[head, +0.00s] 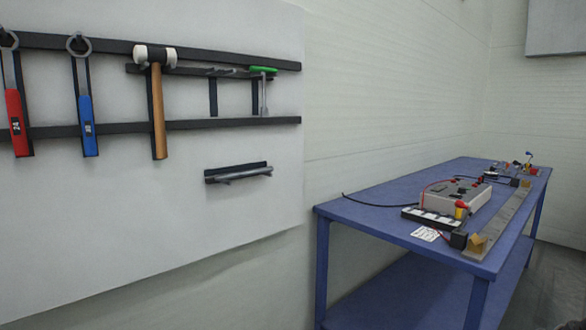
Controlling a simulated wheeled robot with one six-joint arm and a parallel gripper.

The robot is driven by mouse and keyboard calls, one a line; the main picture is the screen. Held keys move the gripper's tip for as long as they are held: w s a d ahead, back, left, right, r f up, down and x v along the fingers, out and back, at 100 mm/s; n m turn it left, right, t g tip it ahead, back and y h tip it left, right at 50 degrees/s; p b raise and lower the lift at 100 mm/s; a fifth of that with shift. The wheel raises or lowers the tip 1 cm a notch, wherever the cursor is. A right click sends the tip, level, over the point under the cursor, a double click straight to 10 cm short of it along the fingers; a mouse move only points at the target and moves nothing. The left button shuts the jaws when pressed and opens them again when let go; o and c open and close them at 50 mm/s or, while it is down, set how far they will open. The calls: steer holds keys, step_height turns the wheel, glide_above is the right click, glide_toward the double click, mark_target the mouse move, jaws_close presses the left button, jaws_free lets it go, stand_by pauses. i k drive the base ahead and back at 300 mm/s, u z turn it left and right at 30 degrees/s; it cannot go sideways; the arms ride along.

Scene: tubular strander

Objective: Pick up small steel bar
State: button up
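A thin grey bar (243,175), which looks like the small steel bar, rests along a short dark holder (222,170) on the white wall panel. It lies roughly level, below the hanging tools, and its right end reaches close to the holder's right end. Its exact contact with the holder is too small to tell. My gripper is not in this view.
A blue table (365,215) at right carries a grey box (455,195), a long metal strip and wires. The panel around the holder is clear.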

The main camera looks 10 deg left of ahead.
mark_target(221, 177)
steer(key=u, duration=0.1)
steer(key=i, duration=0.8)
steer(key=u, duration=0.9)
steer(key=i, duration=0.55)
steer(key=u, duration=0.6)
